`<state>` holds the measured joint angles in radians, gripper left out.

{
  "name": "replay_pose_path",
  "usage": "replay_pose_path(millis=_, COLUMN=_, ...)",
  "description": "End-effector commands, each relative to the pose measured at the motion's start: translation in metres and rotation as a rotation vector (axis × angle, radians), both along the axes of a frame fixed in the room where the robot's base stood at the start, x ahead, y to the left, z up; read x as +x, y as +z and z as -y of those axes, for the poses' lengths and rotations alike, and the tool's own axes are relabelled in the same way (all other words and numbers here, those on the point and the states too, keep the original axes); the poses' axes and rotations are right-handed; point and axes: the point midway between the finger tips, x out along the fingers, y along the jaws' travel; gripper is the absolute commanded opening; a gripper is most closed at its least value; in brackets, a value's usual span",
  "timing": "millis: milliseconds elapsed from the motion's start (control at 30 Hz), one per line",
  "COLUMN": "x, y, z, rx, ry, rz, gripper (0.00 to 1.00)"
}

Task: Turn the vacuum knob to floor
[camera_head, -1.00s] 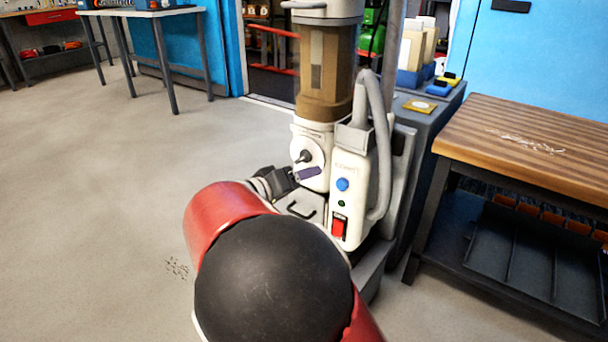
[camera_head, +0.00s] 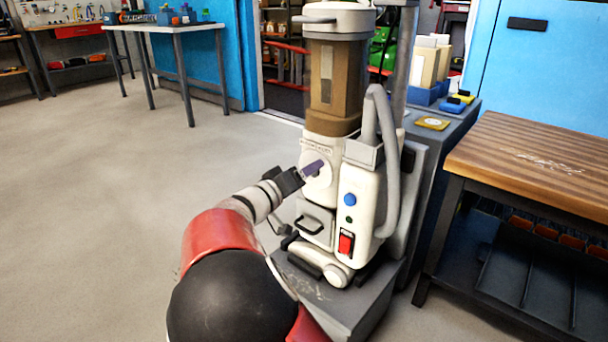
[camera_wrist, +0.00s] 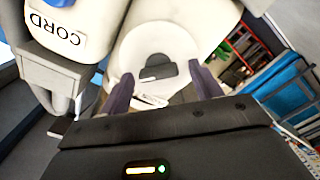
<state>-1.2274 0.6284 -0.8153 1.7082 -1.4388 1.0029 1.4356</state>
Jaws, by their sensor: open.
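The vacuum (camera_head: 362,215) stands upright on a grey base, with a white body and a brown see-through canister. Its knob (camera_wrist: 158,72) shows in the wrist view as a dark grip on a round white dial (camera_wrist: 150,50). In the head view my gripper (camera_head: 314,168) is in front of the dial and hides most of the knob. My gripper (camera_wrist: 163,88) is open, its two purple fingers spread to either side of the knob's near side. I cannot tell whether they touch it. No floor marking is readable; small markings on the dial are blurred.
A blue button (camera_head: 350,199) and a red switch (camera_head: 346,243) are on the panel right of the dial; a hose (camera_head: 386,150) loops beside it. A drawer handle (camera_head: 308,226) juts out below. A wooden workbench (camera_head: 540,160) stands right. The floor at left is clear.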

Motion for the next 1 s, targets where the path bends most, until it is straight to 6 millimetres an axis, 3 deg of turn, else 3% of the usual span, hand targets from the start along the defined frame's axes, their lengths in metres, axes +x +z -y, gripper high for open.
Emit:
replay_pose_path(millis=133, x=-0.0001, y=0.0001, z=0.0, rx=0.0, ry=0.0, rz=0.0, gripper=0.64)
replay_pose_path(millis=467, x=-0.0004, y=-0.0001, z=-0.0001, rx=0.0, ry=-0.001, rz=-0.001, gripper=0.2)
replay_pose_path(millis=1000, x=-0.0003, y=-0.0004, z=-0.0001, rx=-0.125, ry=-0.001, rz=-0.1, gripper=0.19)
